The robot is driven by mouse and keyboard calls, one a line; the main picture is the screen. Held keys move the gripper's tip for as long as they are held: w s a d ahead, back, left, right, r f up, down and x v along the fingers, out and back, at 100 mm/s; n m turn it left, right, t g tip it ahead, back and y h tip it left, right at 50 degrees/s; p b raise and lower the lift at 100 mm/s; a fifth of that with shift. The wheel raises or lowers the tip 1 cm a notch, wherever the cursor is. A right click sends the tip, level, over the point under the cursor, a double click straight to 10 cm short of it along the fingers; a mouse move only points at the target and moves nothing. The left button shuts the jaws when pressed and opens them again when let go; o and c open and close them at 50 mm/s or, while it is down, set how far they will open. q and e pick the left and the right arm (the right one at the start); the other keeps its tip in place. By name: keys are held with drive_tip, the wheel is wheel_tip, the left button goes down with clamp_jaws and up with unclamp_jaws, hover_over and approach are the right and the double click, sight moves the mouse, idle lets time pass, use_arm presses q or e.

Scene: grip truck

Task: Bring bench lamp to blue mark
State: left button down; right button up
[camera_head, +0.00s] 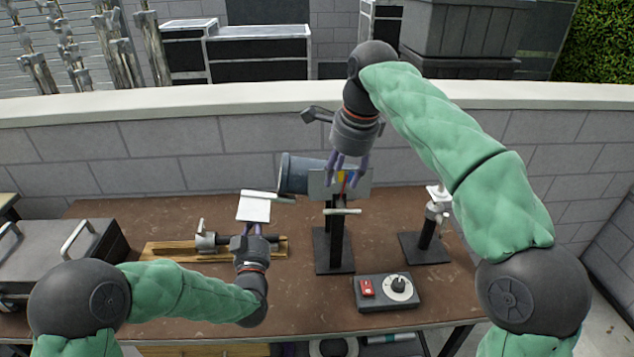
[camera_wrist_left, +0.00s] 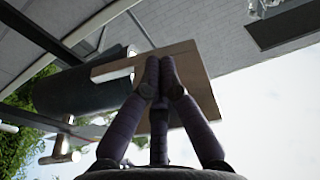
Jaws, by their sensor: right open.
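A grey cylindrical lamp head (camera_head: 298,174), which looks like the bench lamp, is held up behind a black stand (camera_head: 334,250) on the brown bench. A grey plate (camera_head: 364,184) with yellow, red and blue marks stands beside it; the blue one (camera_head: 354,180) is partly hidden. My right gripper (camera_head: 342,178) is open in front of this plate, pointing down. My left gripper (camera_head: 252,226) is at the lower edge of a white plate (camera_head: 254,207). In the left wrist view its fingers (camera_wrist_left: 160,72) converge over a tan plate (camera_wrist_left: 198,95); a grip is unclear. A dark cylinder (camera_wrist_left: 75,92) is left there.
A control box (camera_head: 388,292) with a red switch and dial sits at the front. A smaller stand (camera_head: 426,247) is at right, a wooden board with a metal fitting (camera_head: 165,250) at left. A grey case (camera_head: 60,250) is further left. A low wall (camera_head: 200,150) runs behind.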

use_arm(q)
drive_tip(key=shift+a+r, duration=0.1)
drive_tip(key=shift+r, duration=0.5)
idle(0.3)
